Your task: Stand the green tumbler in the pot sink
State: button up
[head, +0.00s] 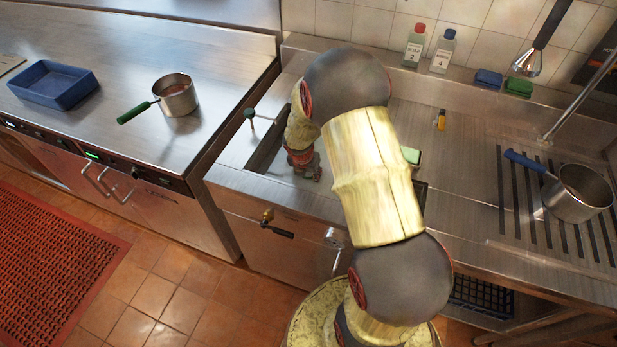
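The pot sink (262,158) is set into the steel counter at the centre, and my arm crosses in front of much of it. My gripper (308,174) points down at the left part of the sink. Its fingers are small and partly covered, so I cannot tell whether they are open or shut, or hold anything. I cannot make out a green tumbler; the arm or the sink wall may hide it.
A green-handled pan (177,97) and a blue tray (54,86) stand on the left counter. A blue-handled pot (577,193) sits on the right drainer. Two bottles (415,46) (443,52) stand on the back ledge. A lever (251,115) rises at the sink's left.

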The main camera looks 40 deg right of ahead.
jog(key=o, duration=1.3)
jog(key=shift+f, duration=0.1)
jog(key=shift+c, duration=0.2)
jog(key=s+a+r+m+t+p, duration=0.15)
jog(key=a+r+m, duration=0.25)
jog(key=r, duration=0.6)
jog(key=s+a+r+m+p, duration=0.1)
jog(key=s+a+r+m, duration=0.3)
jog(key=r, duration=0.6)
jog(key=s+a+r+m+p, duration=0.1)
jog(key=a+r+m+p, duration=0.3)
jog(key=r, duration=0.6)
jog(key=s+a+r+m+t+y+b, duration=0.2)
jog(key=s+a+r+m+y, duration=0.1)
jog(key=s+a+r+m, duration=0.6)
jog(key=s+a+m, duration=0.3)
jog(key=s, duration=0.2)
jog(key=shift+s+a, duration=0.2)
jog(key=shift+s, duration=0.05)
